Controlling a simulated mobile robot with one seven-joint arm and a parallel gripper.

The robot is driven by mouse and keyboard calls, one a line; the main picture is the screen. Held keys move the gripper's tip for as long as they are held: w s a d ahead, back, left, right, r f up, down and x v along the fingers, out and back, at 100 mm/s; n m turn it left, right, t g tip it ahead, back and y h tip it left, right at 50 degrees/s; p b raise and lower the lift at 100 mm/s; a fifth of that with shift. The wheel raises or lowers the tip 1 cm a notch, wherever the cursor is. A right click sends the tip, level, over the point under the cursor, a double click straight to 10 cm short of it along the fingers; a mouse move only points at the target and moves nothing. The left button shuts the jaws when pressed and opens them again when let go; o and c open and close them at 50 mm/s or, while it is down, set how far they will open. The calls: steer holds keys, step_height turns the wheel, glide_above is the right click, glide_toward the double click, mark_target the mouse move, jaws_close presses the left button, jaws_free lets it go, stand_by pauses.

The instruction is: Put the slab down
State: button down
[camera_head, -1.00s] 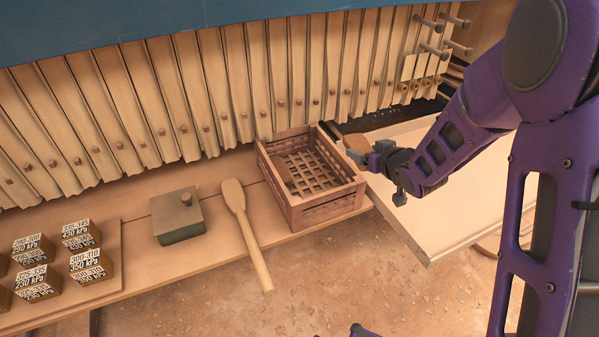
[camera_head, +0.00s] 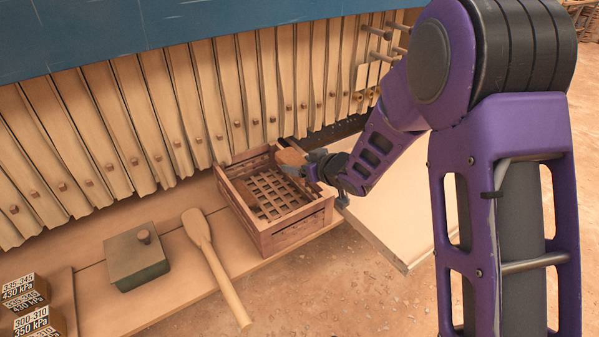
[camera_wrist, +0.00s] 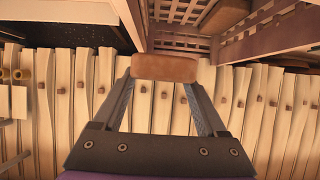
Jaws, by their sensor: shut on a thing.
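The slab (camera_head: 291,158) is a small brown block held at the tips of my gripper (camera_head: 309,167). It appears over the back right part of a brown slatted crate (camera_head: 292,236); its height above the rim is hard to tell. In the wrist view the slab (camera_wrist: 165,68) spans the gap between both fingers of my gripper (camera_wrist: 163,82). The crate's lattice (camera_wrist: 180,42) shows beyond it there.
A pale tray (camera_head: 375,215) lies right of the crate. A wooden paddle (camera_head: 207,248) and a green knobbed box (camera_head: 136,258) lie to its left. Labelled blocks (camera_head: 25,293) stand further left. A row of pale hanging plates (camera_head: 150,120) runs close behind the crate.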

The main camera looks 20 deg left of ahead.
steer(key=shift+f, duration=0.8)
steer(key=shift+f+b, duration=0.55)
steer(key=shift+f, duration=0.15)
jaws_free()
